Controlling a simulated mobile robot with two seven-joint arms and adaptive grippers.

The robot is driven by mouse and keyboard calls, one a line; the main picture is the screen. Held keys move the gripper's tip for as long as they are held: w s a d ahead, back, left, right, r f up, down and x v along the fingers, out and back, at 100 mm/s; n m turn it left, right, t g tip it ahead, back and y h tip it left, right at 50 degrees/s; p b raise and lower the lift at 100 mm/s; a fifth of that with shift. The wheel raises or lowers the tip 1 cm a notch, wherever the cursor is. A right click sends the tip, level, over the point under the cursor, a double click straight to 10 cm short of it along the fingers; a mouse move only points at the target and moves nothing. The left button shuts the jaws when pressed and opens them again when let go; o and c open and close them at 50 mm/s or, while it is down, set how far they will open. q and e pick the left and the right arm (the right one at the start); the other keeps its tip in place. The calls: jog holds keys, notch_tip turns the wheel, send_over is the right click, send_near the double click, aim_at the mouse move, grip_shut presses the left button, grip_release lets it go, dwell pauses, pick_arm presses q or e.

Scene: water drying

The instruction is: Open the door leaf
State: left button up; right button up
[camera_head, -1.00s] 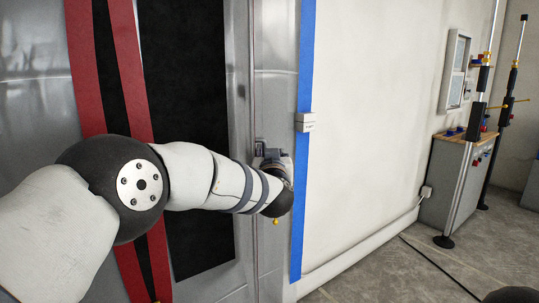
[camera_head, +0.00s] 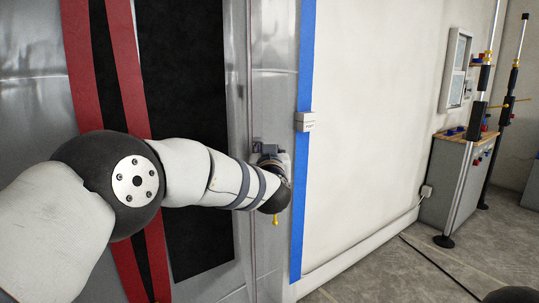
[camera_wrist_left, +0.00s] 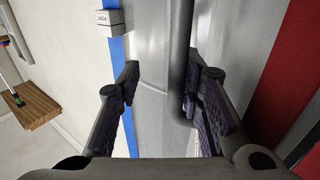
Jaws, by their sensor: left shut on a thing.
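The grey metal door leaf (camera_head: 235,90) fills the left of the head view, with red and black stripes and a black panel. In the wrist view a red stripe (camera_wrist_left: 270,95) shows at right. My left arm reaches across the leaf to its right edge. My left gripper (camera_wrist_left: 160,85) is shut on the dark upright door handle (camera_wrist_left: 180,55), which lies close against the right-hand finger in the wrist view. In the head view my wrist hides most of the gripper and the handle. My right gripper is not in view.
Blue tape (camera_head: 304,75) and a small white box (camera_head: 305,122) border the doorway on the white wall (camera_head: 380,130). A cabinet (camera_head: 455,180) with poles stands at the right. Grey floor (camera_head: 370,275) in front of the wall is mostly clear, with a dark cable.

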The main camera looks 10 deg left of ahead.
aim_at(251, 151)
pick_arm(q)
jog(key=s+d, duration=0.1)
jog(key=s, duration=1.1)
jog(key=shift+d, duration=0.35)
jog(key=shift+f, duration=0.1)
